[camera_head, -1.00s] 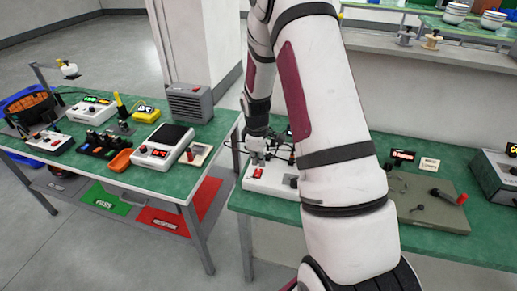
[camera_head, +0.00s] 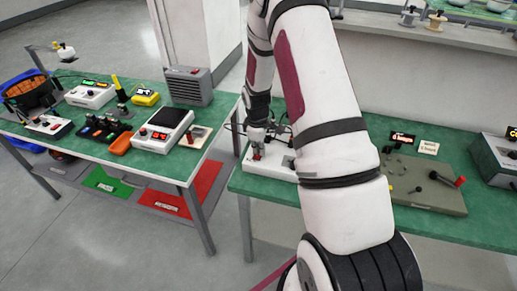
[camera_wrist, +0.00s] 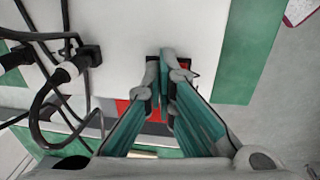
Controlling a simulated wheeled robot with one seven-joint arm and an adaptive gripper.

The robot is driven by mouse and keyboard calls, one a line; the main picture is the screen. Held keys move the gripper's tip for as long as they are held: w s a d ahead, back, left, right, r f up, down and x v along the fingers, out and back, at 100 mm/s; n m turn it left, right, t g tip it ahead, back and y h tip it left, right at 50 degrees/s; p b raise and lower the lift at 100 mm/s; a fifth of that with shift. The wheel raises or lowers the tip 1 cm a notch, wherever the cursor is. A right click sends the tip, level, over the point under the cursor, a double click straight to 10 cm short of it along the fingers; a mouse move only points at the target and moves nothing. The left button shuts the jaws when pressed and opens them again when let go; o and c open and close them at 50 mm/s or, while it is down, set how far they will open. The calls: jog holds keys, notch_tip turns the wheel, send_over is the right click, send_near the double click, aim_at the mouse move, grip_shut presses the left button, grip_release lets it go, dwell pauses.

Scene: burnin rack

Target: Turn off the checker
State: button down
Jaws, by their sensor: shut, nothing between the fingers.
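A white box device (camera_head: 280,168) lies on the green right-hand table, partly hidden behind my arm. No readable label shows whether it is the checker. My gripper (camera_head: 257,152) is over its left part, close to a small red part there. In the wrist view my gripper (camera_wrist: 168,78) is shut and empty, with its fingertips at a dark and red switch (camera_wrist: 184,62) on the white box top (camera_wrist: 210,30). The fingers hide much of the switch, so I cannot tell its position or whether they touch it. Another red patch (camera_wrist: 122,104) shows left of the fingers.
Black cables with plugs (camera_wrist: 75,65) lie left of the fingers. An olive panel (camera_head: 425,190) with levers and a dark red-lit display (camera_head: 402,137) stand to the right. The left table (camera_head: 150,165) holds several devices, including a scale (camera_head: 165,130).

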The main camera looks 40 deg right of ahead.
aim_at(258, 156)
jog(key=shift+f, duration=0.3)
jog(key=shift+s+a+f+p, duration=0.1)
jog(key=shift+s+a+p, duration=0.3)
jog(key=shift+s+a, duration=0.3)
jog(key=shift+w+a, duration=0.1)
notch_tip(258, 156, up, 15)
jog(key=shift+w+d+f+p, duration=0.15)
jog(key=shift+w+d+p, duration=0.1)
jog(key=shift+d+p, duration=0.05)
jog(key=shift+b, duration=0.3)
